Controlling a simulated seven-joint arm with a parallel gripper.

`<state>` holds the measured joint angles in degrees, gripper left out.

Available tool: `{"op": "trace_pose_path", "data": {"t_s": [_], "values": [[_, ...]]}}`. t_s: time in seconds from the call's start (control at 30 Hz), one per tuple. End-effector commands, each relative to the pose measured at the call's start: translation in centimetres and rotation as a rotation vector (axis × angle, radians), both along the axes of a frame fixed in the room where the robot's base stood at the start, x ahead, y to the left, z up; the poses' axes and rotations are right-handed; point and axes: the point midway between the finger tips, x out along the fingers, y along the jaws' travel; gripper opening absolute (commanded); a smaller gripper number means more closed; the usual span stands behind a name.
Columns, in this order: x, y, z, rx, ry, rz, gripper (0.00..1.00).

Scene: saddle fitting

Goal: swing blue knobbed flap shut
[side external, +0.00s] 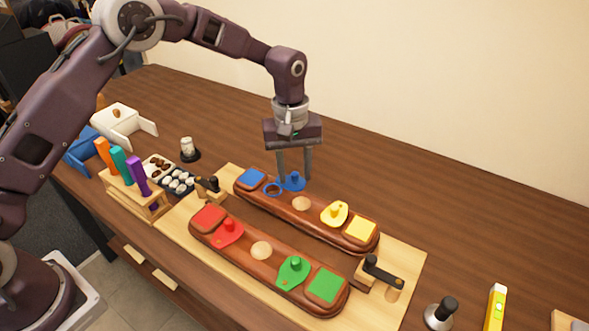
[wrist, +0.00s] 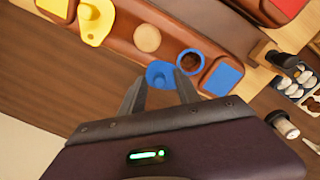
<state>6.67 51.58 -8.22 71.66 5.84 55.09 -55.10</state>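The blue knobbed flap (side external: 293,182) is on the far wooden saddle bar, swung to the side of the blue-ringed hole (side external: 273,189), which lies uncovered. In the wrist view the flap (wrist: 160,74) sits beside the ring (wrist: 191,61), and the hole inside the ring looks dark. My gripper (side external: 294,178) points straight down over the flap. Its two fingers are apart, one on each side of the flap's knob, with no clear contact seen. The wrist view also shows the fingers (wrist: 160,82) spread, their tips by the flap's near edge.
The far bar also carries a blue pad (side external: 251,178), a yellow flap (side external: 335,213) and a yellow pad (side external: 360,230). A near bar has red (side external: 228,231) and green (side external: 293,270) flaps. Clamps hold the board's ends. Bare table lies behind the far bar.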

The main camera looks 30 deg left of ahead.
Motion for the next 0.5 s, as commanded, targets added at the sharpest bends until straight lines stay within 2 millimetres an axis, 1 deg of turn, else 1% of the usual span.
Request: {"op": "trace_pose_path", "data": {"t_s": [0.07, 0.1, 0.17, 0.2, 0.3, 0.5], "values": [[0.00, 0.00, 0.02, 0.000, 0.000, 0.000, 0.39], [0.00, 0.00, 0.03, 0.000, 0.000, 0.000, 0.37], [0.00, 0.00, 0.04, 0.000, 0.000, 0.000, 0.25], [-0.01, 0.01, 0.04, 0.000, 0.000, 0.000, 0.17], [0.00, 0.00, 0.05, 0.000, 0.000, 0.000, 0.00], [-0.01, 0.00, 0.07, 0.000, 0.000, -0.002, 0.00]]}}
